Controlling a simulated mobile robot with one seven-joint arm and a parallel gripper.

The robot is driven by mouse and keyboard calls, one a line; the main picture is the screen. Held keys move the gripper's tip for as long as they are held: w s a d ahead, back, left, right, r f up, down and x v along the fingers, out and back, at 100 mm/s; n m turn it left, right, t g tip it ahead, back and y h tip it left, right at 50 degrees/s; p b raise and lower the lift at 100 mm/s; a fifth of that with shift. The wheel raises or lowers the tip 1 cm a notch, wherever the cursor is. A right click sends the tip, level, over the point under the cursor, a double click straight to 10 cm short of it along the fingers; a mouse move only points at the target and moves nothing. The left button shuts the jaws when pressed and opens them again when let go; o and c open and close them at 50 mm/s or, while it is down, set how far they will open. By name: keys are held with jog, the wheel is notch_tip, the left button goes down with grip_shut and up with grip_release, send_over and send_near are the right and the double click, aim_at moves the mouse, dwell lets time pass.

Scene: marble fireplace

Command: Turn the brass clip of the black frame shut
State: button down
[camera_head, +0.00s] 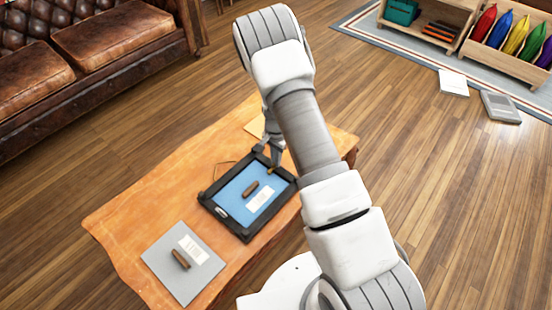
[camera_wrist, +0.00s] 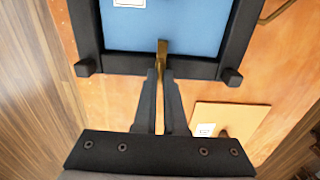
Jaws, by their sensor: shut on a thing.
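The black frame (camera_head: 221,220) lies on the wooden table, with a blue panel (camera_head: 236,188) inside it. A brown piece (camera_head: 251,188) and a white label (camera_head: 262,198) are on the panel. The brass clip (camera_wrist: 162,47) shows at the frame's edge in the wrist view, lying across the black bar with one end over the blue panel. It is a small brass spot in the head view (camera_head: 271,171). My gripper (camera_wrist: 161,73) is shut on the clip's outer part, its fingers hiding some of it. In the head view my gripper (camera_head: 273,160) is at the frame's far edge.
The table (camera_head: 135,215) has a grey board (camera_head: 207,272) with a brown piece and label at the near left. A tan board (camera_wrist: 245,118) lies beside the frame, close to my gripper. A thin cord or wire (camera_head: 217,167) lies by the frame's left side.

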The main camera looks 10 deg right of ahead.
jog(key=c, duration=1)
grip_release()
notch_tip(320, 180, up, 18)
jog(key=p, duration=0.5)
jog(key=shift+f, duration=0.25)
